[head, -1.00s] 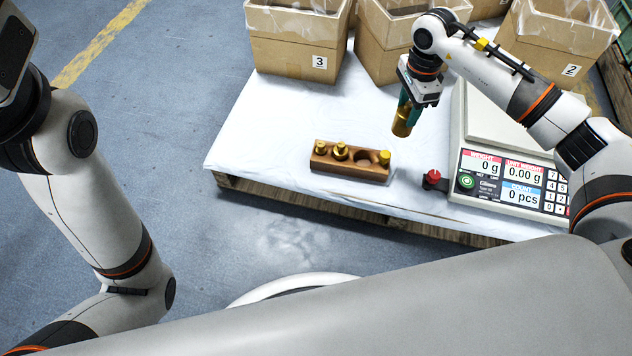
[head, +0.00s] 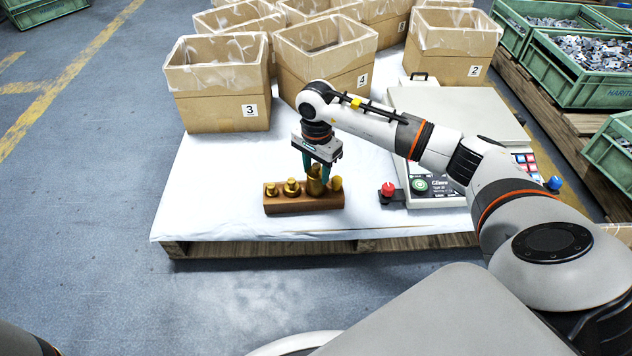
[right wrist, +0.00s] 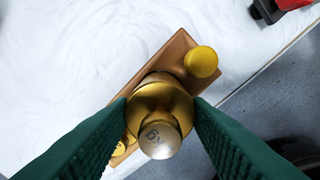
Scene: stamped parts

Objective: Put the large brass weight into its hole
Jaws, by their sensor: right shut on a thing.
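The large brass weight (head: 315,186) is upright between the fingers of my right gripper (head: 317,169), which is shut on it. It is at the hole between the middle and right-hand weights of the wooden block (head: 305,204); I cannot tell how far its base is inside. In the right wrist view the weight (right wrist: 160,112) covers the hole, with green fingers on both sides and the block (right wrist: 176,51) behind it. Smaller brass weights stand in the block: two on the left (head: 271,189) (head: 292,187) and one on the right (head: 337,184). My left gripper is out of view.
Cardboard boxes (head: 222,105) line the back of the white-covered pallet (head: 200,215). Green crates (head: 580,75) stand at the far right. The cover left of the block is clear.

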